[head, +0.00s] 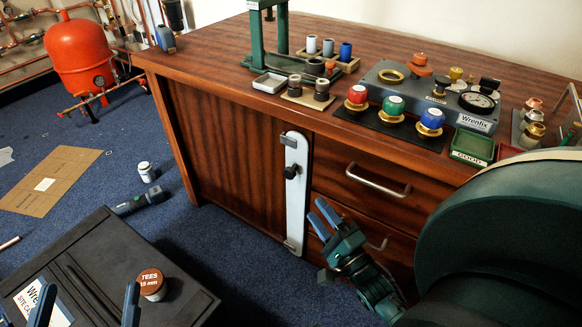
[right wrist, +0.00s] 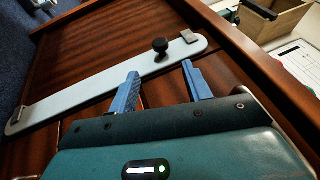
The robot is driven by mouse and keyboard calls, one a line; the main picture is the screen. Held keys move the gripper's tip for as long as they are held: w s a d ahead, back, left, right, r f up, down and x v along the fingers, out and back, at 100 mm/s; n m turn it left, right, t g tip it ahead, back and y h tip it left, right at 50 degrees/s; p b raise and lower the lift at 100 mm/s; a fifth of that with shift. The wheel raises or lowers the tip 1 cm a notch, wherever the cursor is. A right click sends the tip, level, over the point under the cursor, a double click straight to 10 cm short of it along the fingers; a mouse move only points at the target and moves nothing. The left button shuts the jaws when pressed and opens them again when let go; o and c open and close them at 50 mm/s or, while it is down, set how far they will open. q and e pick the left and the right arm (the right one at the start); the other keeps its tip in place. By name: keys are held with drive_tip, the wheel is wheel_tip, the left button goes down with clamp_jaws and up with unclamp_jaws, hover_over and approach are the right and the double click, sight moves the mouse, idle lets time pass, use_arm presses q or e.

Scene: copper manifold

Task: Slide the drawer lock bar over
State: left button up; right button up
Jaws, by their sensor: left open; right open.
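The drawer lock bar (head: 296,215) is a long pale grey plate standing upright on the front of the wooden cabinet, beside the drawers' left edge. It has a black knob (head: 290,172) on its upper part and a metal bracket at each end. In the right wrist view the bar (right wrist: 85,97) runs diagonally, with the knob (right wrist: 160,45) just beyond the fingertips. My right gripper (head: 322,213) is open and empty, to the right of the bar and lower than the knob, not gripping it. My left gripper (head: 90,288) is open at the lower left, over a dark case.
Two drawers with metal handles (head: 378,181) are right of the bar. The cabinet top (head: 215,60) carries coloured valves, a gauge fixture and small trays. The dark case (head: 95,250) holds a tees jar (head: 151,284). A torch (head: 138,202) lies on the blue carpet.

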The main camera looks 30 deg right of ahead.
sight(292, 178)
drive_tip(key=b+x, duration=0.3)
drive_tip(key=x, duration=0.8)
drive_tip(key=shift+w+a, duration=0.1)
drive_tip(key=shift+w, duration=0.15)
use_arm(q)
drive_tip(key=shift+w+a+r+m+t+h, duration=0.1)
drive_tip(key=shift+w+r+m+t+h, duration=0.15)
drive_tip(key=shift+r+m+t+h, duration=0.4)
drive_tip(key=shift+w+a+r+m+t+h, duration=0.1)
drive_tip(key=shift+w+r+m+t+h, duration=0.25)
drive_tip(key=shift+r, duration=0.55)
use_arm(e)
drive_tip(key=shift+w+r, duration=0.25)
drive_tip(key=shift+w, duration=0.3)
use_arm(q)
drive_tip(key=shift+s, duration=0.15)
use_arm(e)
drive_tip(key=shift+c, duration=0.4)
clamp_jaws()
